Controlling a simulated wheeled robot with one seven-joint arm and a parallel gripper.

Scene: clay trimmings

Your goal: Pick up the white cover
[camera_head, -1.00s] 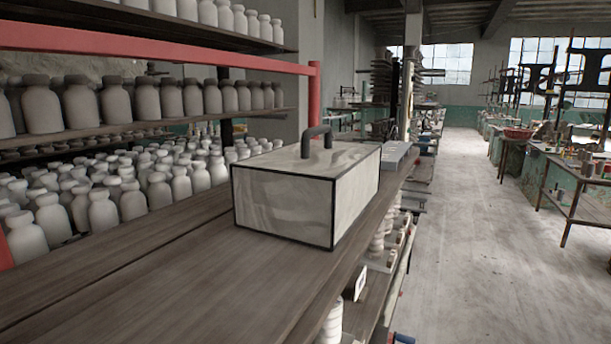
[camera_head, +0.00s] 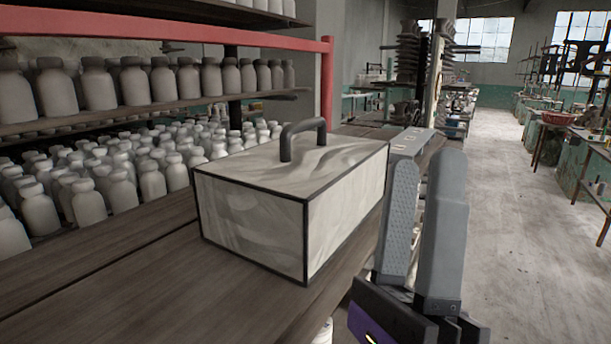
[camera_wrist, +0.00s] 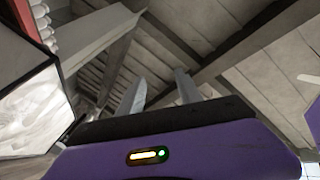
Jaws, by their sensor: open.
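The white cover (camera_head: 290,200) is a marbled, box-shaped lid with dark edges and a dark arched handle (camera_head: 303,135) on top. It sits on the wooden shelf board in the head view. My gripper (camera_head: 428,170) is raised to the right of the cover, its two grey fingers pointing up, apart and empty. It does not hold the cover or its handle. In the wrist view the gripper's fingertips (camera_wrist: 160,88) point towards the ceiling. The side of the cover (camera_wrist: 28,110) shows at the left edge there.
The wooden board (camera_head: 130,290) is bare in front of the cover. White bottles (camera_head: 120,185) fill the shelves at left, behind a red rail (camera_head: 150,33). A grey flat object (camera_head: 412,141) lies on the board behind the cover, partly hidden. An open floor aisle (camera_head: 510,220) runs at right.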

